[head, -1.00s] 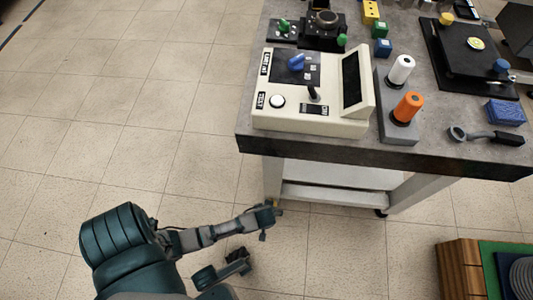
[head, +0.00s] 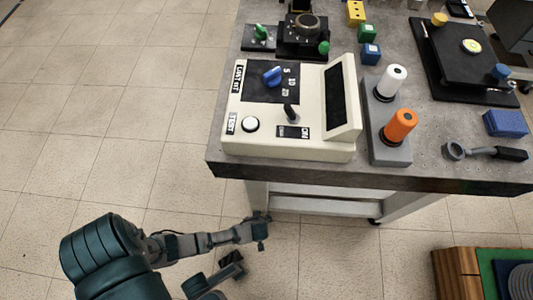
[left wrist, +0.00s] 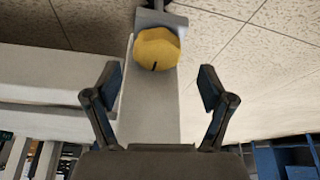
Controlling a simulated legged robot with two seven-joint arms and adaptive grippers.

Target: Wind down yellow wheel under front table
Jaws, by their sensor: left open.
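The yellow wheel (left wrist: 157,47) shows in the left wrist view as a many-sided knob with a short dark mark. It sits low on the pale table leg (left wrist: 150,105), beside a grey foot piece. My left gripper (left wrist: 159,86) is open, with its two fingers spread to either side of the leg below the wheel in the picture. The fingers look empty and apart from the wheel. In the head view my left gripper (head: 262,228) is low under the near left corner of the front table (head: 430,178), and I cannot make out the wheel there. My right gripper is not identifiable.
A wooden-sided crate (head: 455,275) is at the lower right. The tiled floor at left is clear.

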